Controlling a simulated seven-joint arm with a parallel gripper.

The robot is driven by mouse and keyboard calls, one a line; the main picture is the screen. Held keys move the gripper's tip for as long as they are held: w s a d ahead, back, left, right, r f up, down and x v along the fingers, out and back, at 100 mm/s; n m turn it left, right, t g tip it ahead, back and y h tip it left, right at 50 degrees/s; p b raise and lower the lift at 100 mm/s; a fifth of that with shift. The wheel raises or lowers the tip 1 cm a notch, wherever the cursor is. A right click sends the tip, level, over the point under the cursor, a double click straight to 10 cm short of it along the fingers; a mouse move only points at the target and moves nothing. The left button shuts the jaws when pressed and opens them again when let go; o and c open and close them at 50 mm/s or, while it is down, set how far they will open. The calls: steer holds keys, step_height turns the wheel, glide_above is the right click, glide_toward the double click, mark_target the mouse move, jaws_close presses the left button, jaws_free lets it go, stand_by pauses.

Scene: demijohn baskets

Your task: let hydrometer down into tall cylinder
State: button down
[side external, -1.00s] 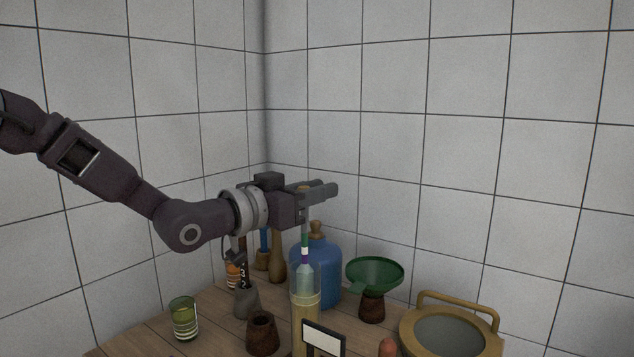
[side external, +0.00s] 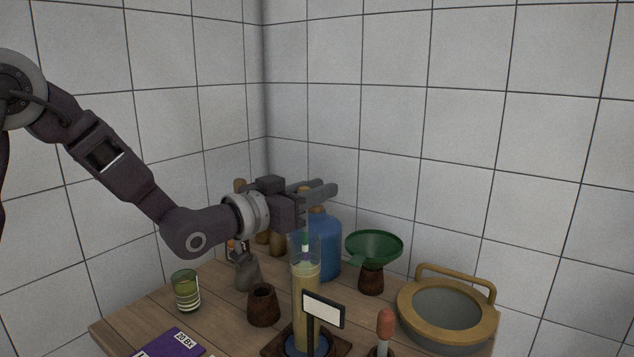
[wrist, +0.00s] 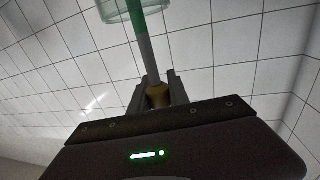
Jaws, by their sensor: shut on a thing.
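The tall clear cylinder (side external: 306,312) stands upright on the table, holding yellowish liquid; its rim also shows at the top of the wrist view (wrist: 136,11). My gripper (side external: 318,190) is above it, jaws shut on the tan top of the hydrometer (wrist: 145,48). The hydrometer's stem, with green and white bands (side external: 305,243), hangs about upright from the jaws, and its lower part is inside the cylinder's mouth. The bulb is not distinguishable in the liquid. I cannot tell whether the hydrometer touches the wall.
A blue demijohn (side external: 326,248) stands close behind the cylinder. A green funnel (side external: 374,246) on a brown stand and a tan-rimmed basin (side external: 413,318) are to the right. A small sign (side external: 324,309) stands in front. A brown pot (side external: 263,305) and green glass (side external: 186,292) are left.

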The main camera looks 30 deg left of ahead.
steer(key=shift+f, duration=1.45)
steer(key=c, duration=1.2)
jaws_free()
steer(key=shift+o, duration=0.2)
steer(key=s+a, duration=0.1)
steer(key=s, duration=0.6)
steer(key=shift+a, duration=0.15)
